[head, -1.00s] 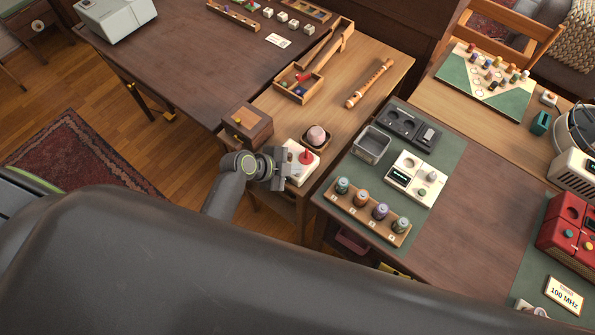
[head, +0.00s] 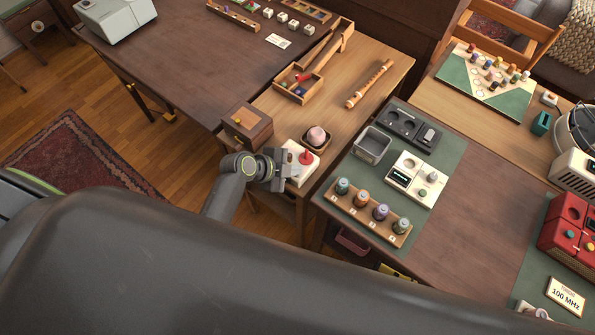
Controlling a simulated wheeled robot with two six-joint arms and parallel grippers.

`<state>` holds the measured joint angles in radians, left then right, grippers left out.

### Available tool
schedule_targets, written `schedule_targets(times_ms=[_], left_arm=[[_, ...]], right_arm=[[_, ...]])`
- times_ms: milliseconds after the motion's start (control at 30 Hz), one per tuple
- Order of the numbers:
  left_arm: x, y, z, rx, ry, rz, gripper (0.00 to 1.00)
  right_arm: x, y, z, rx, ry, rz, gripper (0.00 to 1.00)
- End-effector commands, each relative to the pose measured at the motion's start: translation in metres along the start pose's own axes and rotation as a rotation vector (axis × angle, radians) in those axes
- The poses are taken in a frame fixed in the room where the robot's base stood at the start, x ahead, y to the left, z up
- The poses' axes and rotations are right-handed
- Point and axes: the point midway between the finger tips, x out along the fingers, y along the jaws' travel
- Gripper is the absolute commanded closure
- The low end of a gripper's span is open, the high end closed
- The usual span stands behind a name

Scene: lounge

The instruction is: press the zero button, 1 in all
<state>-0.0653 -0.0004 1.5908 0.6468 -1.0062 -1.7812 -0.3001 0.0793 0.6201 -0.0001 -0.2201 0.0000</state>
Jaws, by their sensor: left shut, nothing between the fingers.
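A white box with a red knob-like button (head: 306,157) stands on the narrow wooden table. A white device (head: 416,180) with a small dark display and a round knob stands on the green mat to the right. No zero label is legible on either, so I cannot tell which carries the zero button. My left gripper (head: 284,168) is shut and empty, at the left side of the white box, close to the red button. Its fingertips are small and partly hidden, so I cannot tell if they touch. My right gripper is not in view.
A wooden box (head: 246,128) and a pink dome in a dark-rimmed holder (head: 317,137) stand close to the left gripper. A metal bin (head: 373,144) and a wooden rack of several jars (head: 368,218) are on the mat. A wooden flute (head: 369,84) lies behind.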

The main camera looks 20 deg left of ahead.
Motion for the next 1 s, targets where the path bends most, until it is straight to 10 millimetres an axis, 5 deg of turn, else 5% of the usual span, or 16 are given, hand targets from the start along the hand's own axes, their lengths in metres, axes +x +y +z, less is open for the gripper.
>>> schedule_targets(times_ms=[633,1000], left_arm=[[-0.012,-0.008,-0.008,0.0,0.0,0.0,1.0],[-0.037,-0.026,-0.026,0.001,0.0,0.0,1.0]], right_arm=[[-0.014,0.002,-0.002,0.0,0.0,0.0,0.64],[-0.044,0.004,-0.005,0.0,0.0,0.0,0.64]])
